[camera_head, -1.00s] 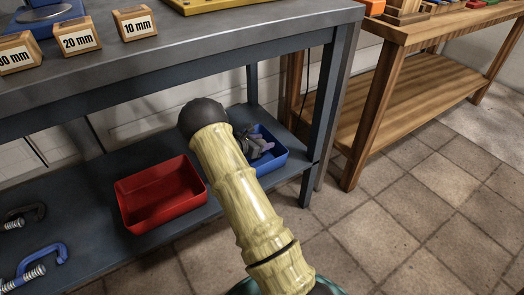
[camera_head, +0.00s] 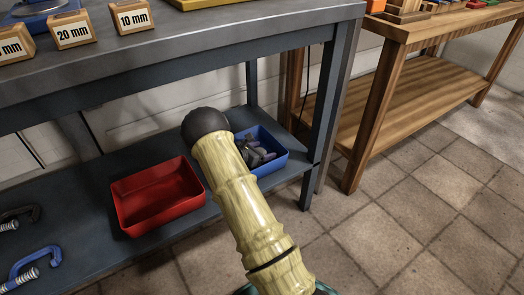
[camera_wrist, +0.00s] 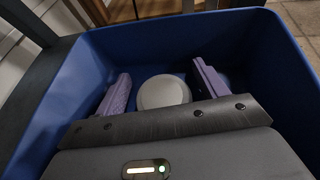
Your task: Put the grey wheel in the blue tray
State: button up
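The blue tray (camera_head: 276,161) stands at the right end of the workbench's lower shelf; its walls surround my gripper in the wrist view (camera_wrist: 240,45). The grey wheel (camera_wrist: 163,92), a round pale disc, is inside the tray, between my gripper's two purple fingers. My gripper (camera_wrist: 161,78) is open, with a narrow gap on each side of the wheel. In the head view my gripper (camera_head: 255,153) is low inside the tray, partly hidden by my forearm. I cannot make out the wheel there.
A red tray (camera_head: 160,197), empty, stands left of the blue tray. Clamps (camera_head: 33,262) lie at the shelf's left end. The bench top (camera_head: 190,50) is above my arm, and a bench leg (camera_head: 325,110) is close on the right. Open floor lies at front right.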

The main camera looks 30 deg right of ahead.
jog(key=shift+a+r, duration=0.15)
jog(key=shift+r, duration=0.05)
jog(key=p+v, duration=0.4)
jog(key=v, duration=0.2)
jog(key=shift+s+a+r, duration=0.15)
jog(key=shift+a, duration=0.35)
jog(key=shift+s, duration=0.1)
dwell(0.7)
